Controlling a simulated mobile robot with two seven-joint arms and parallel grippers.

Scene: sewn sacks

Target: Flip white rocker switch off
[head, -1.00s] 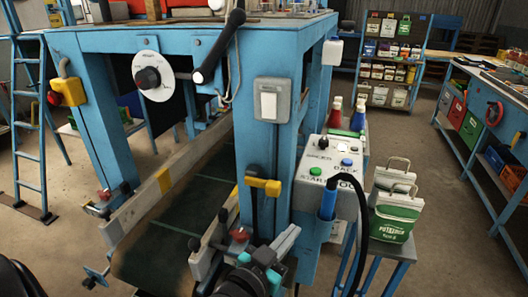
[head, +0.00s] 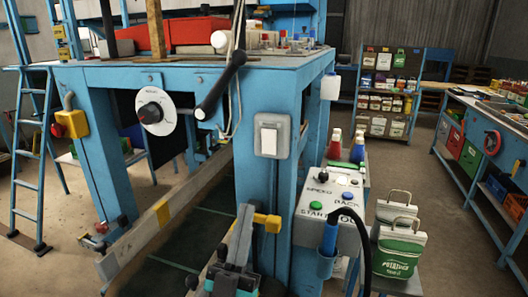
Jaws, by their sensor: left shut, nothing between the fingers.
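The white rocker switch (head: 268,139) sits in a grey housing on the front face of the blue machine post, right of the picture's middle. Whether its upper or lower half is pressed in is too small to tell. My left gripper (head: 243,217) comes up from the bottom edge, with teal and grey fingers shut and empty. It is below and a little left of the switch in the picture, apart from it. My right gripper is not in view.
A black lever (head: 220,88) and a round dial (head: 155,111) are to the left. A grey control box (head: 332,200) with coloured buttons stands to the right.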

